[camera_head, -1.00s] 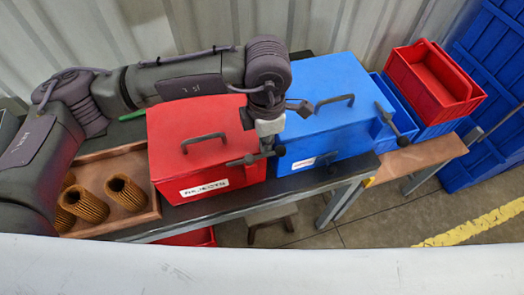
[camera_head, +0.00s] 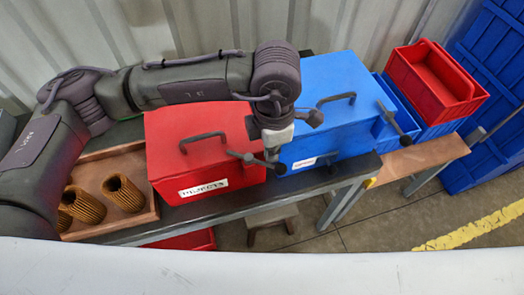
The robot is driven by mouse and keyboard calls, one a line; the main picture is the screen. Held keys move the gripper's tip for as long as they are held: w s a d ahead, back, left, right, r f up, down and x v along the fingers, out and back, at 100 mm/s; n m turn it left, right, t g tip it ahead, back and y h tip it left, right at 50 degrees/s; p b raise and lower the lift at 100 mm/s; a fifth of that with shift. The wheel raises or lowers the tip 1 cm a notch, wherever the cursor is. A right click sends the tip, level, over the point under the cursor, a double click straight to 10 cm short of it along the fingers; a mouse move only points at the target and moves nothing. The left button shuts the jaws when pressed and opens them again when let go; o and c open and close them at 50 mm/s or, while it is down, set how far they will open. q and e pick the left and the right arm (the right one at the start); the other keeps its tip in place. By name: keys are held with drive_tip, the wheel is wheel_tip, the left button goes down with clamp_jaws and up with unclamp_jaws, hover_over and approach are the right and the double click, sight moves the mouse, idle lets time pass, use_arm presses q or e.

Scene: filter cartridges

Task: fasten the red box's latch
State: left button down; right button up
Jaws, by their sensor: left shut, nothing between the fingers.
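The red box (camera_head: 205,150) stands on the dark bench with its lid down, a dark handle on top and a white label on its front. Its dark latch lever (camera_head: 246,157) lies across the front right corner, slanting down to the right. My left gripper (camera_head: 274,157) is shut and empty, pointing down at the lever's right part, between the red box and the blue box. The fingertips overlap the lever; I cannot tell whether they touch it. My wrist hides part of the red box's right side. My right gripper is not in view.
The blue box (camera_head: 325,95) with its own dark lever stands close on the right. A wooden tray (camera_head: 140,213) with brown ribbed cartridges (camera_head: 122,192) is on the left. Red and blue bins (camera_head: 437,80) are at the far right.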

use_arm(q)
drive_tip(key=shift+s+b, duration=0.35)
drive_tip(key=shift+s, duration=0.35)
